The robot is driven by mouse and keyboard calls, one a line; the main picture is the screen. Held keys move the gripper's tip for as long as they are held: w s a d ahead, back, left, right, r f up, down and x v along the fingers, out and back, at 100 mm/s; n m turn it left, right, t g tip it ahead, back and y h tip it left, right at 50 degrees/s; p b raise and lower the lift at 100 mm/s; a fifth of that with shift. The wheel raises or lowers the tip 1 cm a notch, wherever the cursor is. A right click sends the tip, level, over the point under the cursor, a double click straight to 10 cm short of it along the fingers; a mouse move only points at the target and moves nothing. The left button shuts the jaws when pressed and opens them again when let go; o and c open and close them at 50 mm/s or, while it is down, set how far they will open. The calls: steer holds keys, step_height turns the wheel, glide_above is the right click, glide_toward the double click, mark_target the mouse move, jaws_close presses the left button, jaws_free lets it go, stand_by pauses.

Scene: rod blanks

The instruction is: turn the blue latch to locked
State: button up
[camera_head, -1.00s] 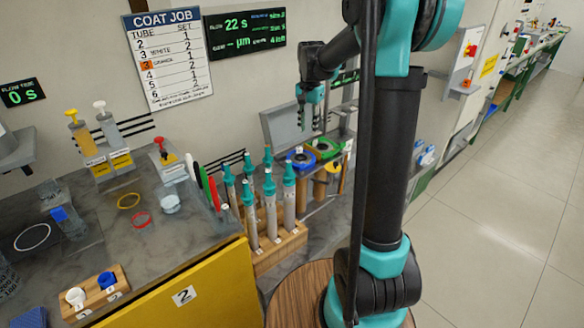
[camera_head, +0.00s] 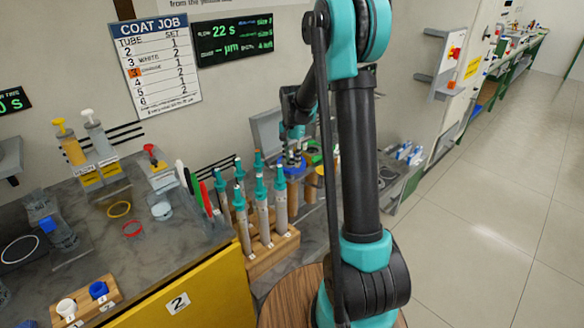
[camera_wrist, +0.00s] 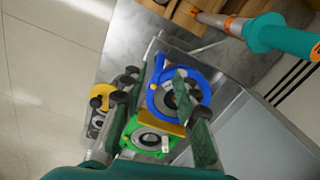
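The blue latch appears to be the blue ring (camera_wrist: 204,88) with a short blue bar on its upper left and a dark round centre, seen in the wrist view. It also shows in the head view (camera_head: 294,169), partly hidden under my gripper. In the wrist view my gripper (camera_wrist: 156,88) is open, its two green-padded fingers apart on either side of the ring's near part. The right finger overlaps part of the ring. I cannot tell whether the fingers touch it or which setting the latch is at.
A green ring (camera_wrist: 133,140) lies beside the blue one, with a yellow strip between them. Several teal-topped tubes (camera_head: 261,190) stand in a wooden rack (camera_head: 262,258) at the left. A grey panel (camera_wrist: 250,130) rises close on the right in the wrist view.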

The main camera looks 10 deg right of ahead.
mark_target(292, 169)
steer(key=shift+f, duration=2.1)
jaws_close()
